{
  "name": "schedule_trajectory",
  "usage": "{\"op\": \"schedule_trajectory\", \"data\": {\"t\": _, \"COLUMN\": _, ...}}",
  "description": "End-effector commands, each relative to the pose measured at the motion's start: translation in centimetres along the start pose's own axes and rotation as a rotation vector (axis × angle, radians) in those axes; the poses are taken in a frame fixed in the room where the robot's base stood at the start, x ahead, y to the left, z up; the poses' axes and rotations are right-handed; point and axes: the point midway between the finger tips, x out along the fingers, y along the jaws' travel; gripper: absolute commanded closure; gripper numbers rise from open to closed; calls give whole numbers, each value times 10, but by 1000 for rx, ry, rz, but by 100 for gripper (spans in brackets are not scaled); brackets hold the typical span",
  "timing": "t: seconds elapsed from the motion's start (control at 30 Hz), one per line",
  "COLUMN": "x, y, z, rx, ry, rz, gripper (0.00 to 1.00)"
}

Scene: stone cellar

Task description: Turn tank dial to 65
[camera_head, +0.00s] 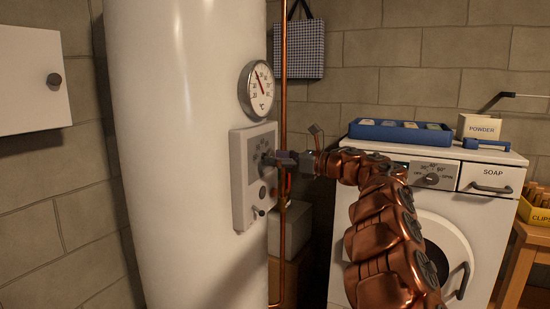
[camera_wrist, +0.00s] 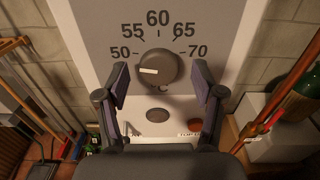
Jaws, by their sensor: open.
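The tank dial (camera_wrist: 155,68) is a round dark grey knob with a white mark on its left part. The mark lies nearly level and points left, a little below the 50 label. Labels 50, 55, 60, 65 and 70 arc over the knob on the light control panel (camera_wrist: 100,20). My gripper (camera_wrist: 160,80) is open, with one finger left and one right of the knob; both look apart from it. In the head view my gripper (camera_head: 276,159) is at the panel (camera_head: 238,190) on the white tank (camera_head: 180,150), covering much of the dial.
A round thermometer (camera_head: 257,90) sits above the panel. A copper pipe (camera_head: 283,60) runs upright just right of the tank. A washing machine (camera_head: 460,210) stands to the right, with a blue tray (camera_head: 400,136) and a powder box (camera_head: 480,128) on top. A round button (camera_wrist: 158,115) is below the knob.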

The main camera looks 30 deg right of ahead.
Motion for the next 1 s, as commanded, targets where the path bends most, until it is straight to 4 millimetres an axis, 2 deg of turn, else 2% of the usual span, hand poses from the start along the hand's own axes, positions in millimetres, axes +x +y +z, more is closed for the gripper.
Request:
{"op": "schedule_trajectory", "data": {"t": 0.13, "x": 10, "y": 1, "z": 0, "rx": 0, "ry": -1, "rz": 2, "gripper": 32}}
{"op": "schedule_trajectory", "data": {"t": 0.37, "x": 10, "y": 0, "z": 0, "rx": 0, "ry": -1, "rz": 1, "gripper": 33}}
{"op": "schedule_trajectory", "data": {"t": 0.9, "x": 10, "y": 0, "z": 0, "rx": 0, "ry": -1, "rz": 0, "gripper": 89}}
{"op": "schedule_trajectory", "data": {"t": 1.0, "x": 8, "y": -1, "z": 0, "rx": 0, "ry": -1, "rz": 1, "gripper": 92}}
